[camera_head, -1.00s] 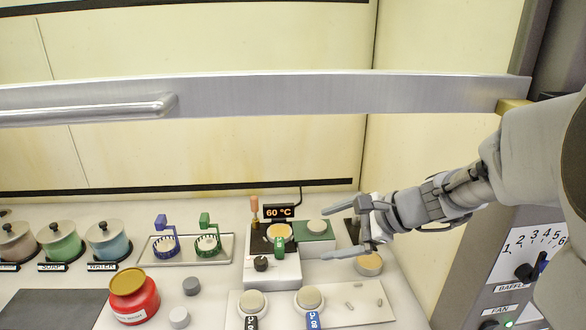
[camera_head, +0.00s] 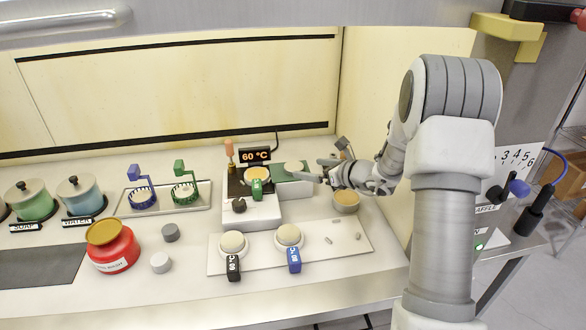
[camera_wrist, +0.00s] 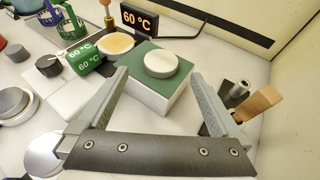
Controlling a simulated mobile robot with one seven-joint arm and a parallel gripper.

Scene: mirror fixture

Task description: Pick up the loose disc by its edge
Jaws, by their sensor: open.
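A pale round disc (camera_wrist: 160,64) lies flat on a green-topped block (camera_wrist: 150,84) in the wrist view. The block also shows in the head view (camera_head: 291,188), with the disc (camera_head: 293,167) partly behind my gripper. My gripper (camera_wrist: 161,85) is open and empty. Its two fingers reach forward on either side of the block's near part, with the disc ahead between them. I cannot tell the gap in height. In the head view my gripper (camera_head: 316,171) comes in from the right at the block. Other pale discs sit on a white plate (camera_head: 340,226) in front, with black and blue tags.
A heater with a 60 °C display (camera_head: 255,156) and an orange-topped disc (camera_head: 257,174) stands left of the block. A tan-topped pot (camera_head: 346,201) and a wooden-handled tool (camera_wrist: 258,104) are close on the right. A red jar (camera_head: 112,247) stands left.

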